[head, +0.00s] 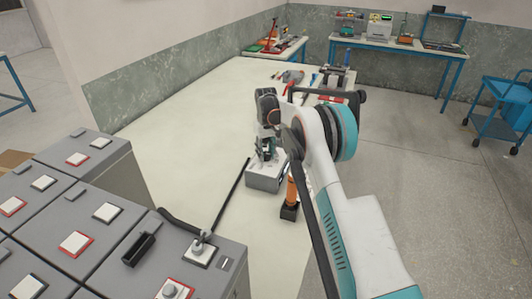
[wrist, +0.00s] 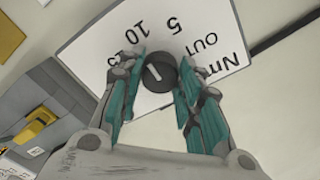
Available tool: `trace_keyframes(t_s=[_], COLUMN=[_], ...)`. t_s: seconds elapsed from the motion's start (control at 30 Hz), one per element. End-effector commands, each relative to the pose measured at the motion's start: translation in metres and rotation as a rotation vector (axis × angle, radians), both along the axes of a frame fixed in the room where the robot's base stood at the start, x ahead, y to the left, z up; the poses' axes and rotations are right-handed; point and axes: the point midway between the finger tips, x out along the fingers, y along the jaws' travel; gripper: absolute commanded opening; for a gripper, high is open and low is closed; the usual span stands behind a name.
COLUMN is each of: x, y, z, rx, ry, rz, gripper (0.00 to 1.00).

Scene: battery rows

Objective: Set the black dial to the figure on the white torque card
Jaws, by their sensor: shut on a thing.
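The black dial (wrist: 160,73) sits on a white faceplate (wrist: 92,42) and shows between my fingers in the wrist view. Its pale pointer line slants toward the upper left. The plate carries "5", "10", "OUT" and "Nm"; another mark beside the left finger is partly hidden. My gripper (wrist: 162,64) is shut on the dial, a finger on each side. In the head view my gripper (head: 266,148) is over the grey box (head: 264,181) on the pale bench, and it hides the dial there. I cannot make out a white torque card with a readable figure in either view.
Grey battery blocks (head: 92,235) with terminals stand at the lower left. A dark bar (head: 230,198) runs from them toward the box. An orange-handled tool (head: 292,188) stands in a black holder close right of the box. The bench (head: 185,120) is clear further left.

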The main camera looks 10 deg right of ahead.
Motion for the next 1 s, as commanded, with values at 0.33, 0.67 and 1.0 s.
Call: trace_keyframes(t_s=[0.33, 0.67, 1.0], x=[0.0, 0.0, 0.0], y=[0.0, 0.0, 0.0], z=[0.0, 0.006, 0.067], rx=[0.0, 0.0, 0.0], ry=[-0.001, 0.0, 0.0], rz=[-0.001, -0.001, -0.001], gripper=[0.53, 0.53, 0.53])
